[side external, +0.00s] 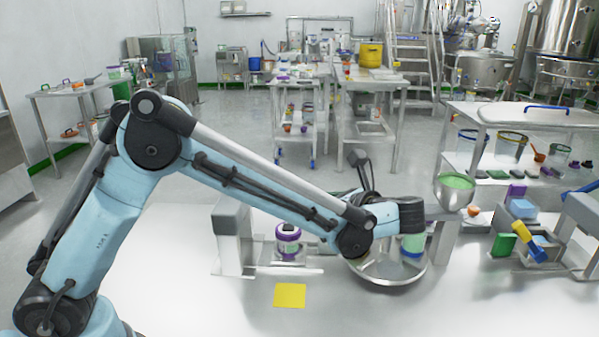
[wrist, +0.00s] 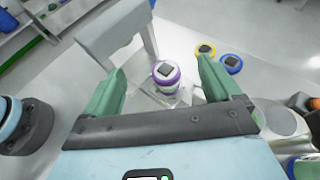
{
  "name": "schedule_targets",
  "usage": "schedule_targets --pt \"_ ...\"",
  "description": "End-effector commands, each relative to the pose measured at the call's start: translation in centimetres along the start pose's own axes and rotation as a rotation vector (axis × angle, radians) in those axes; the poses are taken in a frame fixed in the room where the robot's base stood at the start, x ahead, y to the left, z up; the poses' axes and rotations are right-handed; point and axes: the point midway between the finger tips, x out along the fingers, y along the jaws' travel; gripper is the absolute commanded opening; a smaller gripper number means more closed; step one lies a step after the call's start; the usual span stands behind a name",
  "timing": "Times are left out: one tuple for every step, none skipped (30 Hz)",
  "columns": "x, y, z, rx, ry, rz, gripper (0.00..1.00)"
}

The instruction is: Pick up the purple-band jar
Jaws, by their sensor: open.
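The purple-band jar (side external: 288,238) stands upright on a clear base under a grey frame, at the middle of the bench in the side view. It has a white body, purple bands and a dark square on its lid. In the wrist view the jar (wrist: 166,77) shows between and beyond the two green fingers of my gripper (wrist: 160,68). The fingers are wide apart and empty, and the jar appears clear of both. In the side view my wrist is to the right of the jar, and the fingers are mostly hidden.
A grey upright frame (side external: 232,235) stands close by the jar. A wide metal bowl (side external: 415,272) sits right of it, partly behind my wrist. A yellow square (side external: 289,296) lies in front. Yellow (wrist: 205,51) and blue (wrist: 231,63) lidded containers stand beyond my right finger.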

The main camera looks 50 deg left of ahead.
Motion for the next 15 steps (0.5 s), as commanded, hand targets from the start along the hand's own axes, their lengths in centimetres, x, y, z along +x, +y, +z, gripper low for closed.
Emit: schedule_targets --pt "0.8 0.0 -1.8 -0.001 0.001 0.000 0.91" --pt "1.1 -0.1 -2.7 -0.001 0.001 -0.001 0.91" --pt "1.5 -0.1 -3.6 -0.002 0.002 -0.001 0.91" --pt "1.8 -0.1 -4.2 -0.002 0.002 -0.001 0.91" --pt "1.9 -0.1 -4.7 -0.002 0.002 -0.001 0.91" --pt "2.2 -0.1 -5.2 -0.003 0.002 -0.001 0.91" --pt "2.3 -0.1 -5.5 -0.003 0.003 -0.001 0.91" --pt "2.5 -0.1 -5.7 -0.003 0.003 -0.001 0.91" --pt "2.7 -0.1 -5.8 -0.003 0.003 0.000 0.91" --pt "3.0 -0.1 -5.9 -0.004 0.003 0.000 0.91" --pt "3.2 -0.1 -5.9 -0.004 0.003 0.001 0.91" --pt "3.5 0.0 -6.0 -0.004 0.003 0.000 0.91" --pt "3.8 -0.1 -5.9 -0.004 0.004 0.000 0.91" --pt "4.0 -0.1 -5.9 -0.004 0.004 -0.001 0.91" --pt "4.3 -0.1 -5.9 -0.004 0.004 0.000 0.91"
